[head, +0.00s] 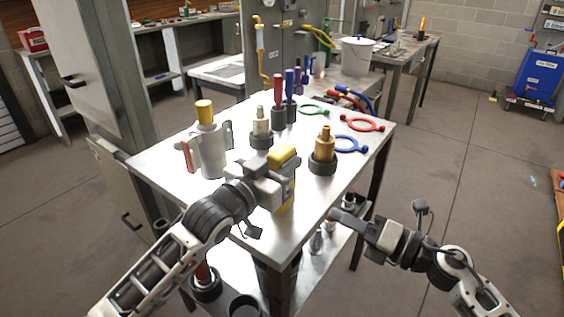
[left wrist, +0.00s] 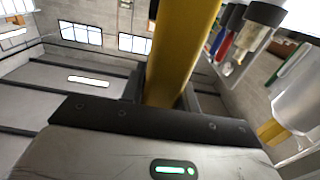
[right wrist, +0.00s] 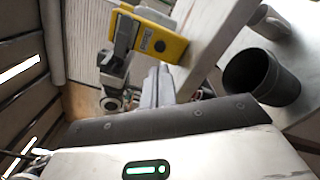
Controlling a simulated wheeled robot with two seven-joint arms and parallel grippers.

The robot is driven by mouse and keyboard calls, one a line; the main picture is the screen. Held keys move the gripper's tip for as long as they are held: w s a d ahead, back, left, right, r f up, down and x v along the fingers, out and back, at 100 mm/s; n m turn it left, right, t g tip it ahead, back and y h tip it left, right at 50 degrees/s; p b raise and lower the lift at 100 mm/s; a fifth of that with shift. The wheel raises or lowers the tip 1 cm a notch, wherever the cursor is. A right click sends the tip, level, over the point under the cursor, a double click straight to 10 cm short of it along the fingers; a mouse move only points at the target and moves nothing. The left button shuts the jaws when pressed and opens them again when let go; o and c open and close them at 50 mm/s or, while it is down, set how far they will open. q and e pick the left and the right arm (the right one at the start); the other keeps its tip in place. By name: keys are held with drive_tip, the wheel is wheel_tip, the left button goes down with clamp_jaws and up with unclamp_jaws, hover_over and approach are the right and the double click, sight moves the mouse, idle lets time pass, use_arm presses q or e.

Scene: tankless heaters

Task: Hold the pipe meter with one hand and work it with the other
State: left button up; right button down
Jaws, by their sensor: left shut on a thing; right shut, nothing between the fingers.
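The pipe meter (head: 284,157) is a yellow body with a grey part, above the front part of the white table. My left gripper (head: 275,174) is shut on it, and its yellow side fills the middle of the left wrist view (left wrist: 180,50). In the right wrist view the meter (right wrist: 165,42) shows a small dark round spot on its yellow face, with my left gripper (right wrist: 122,48) around it. My right gripper (head: 340,216) is shut and empty, right of and lower than the meter, apart from it, just off the table's right edge.
On the white table (head: 240,222) stand a grey-white container with yellow cap (head: 208,140), a brass fitting in a black base (head: 323,152), a red-handled tool (head: 279,90) and coloured rings (head: 361,125). A lower shelf holds black cups (head: 245,306).

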drive_tip(key=shift+w+a+m+t+h, duration=0.7)
drive_tip(key=shift+a+m+t+h, duration=0.7)
drive_tip(key=shift+m, duration=2.35)
drive_tip(key=shift+w+a+m+t+h, duration=0.85)
drive_tip(key=shift+m+h, duration=0.8)
drive_tip(key=shift+m, duration=2.15)
drive_tip(key=shift+w+a+m+t+h, duration=0.5)
drive_tip(key=shift+a+m+t+h, duration=0.85)
drive_tip(key=shift+m, duration=2.4)
drive_tip(key=shift+w, duration=0.1)
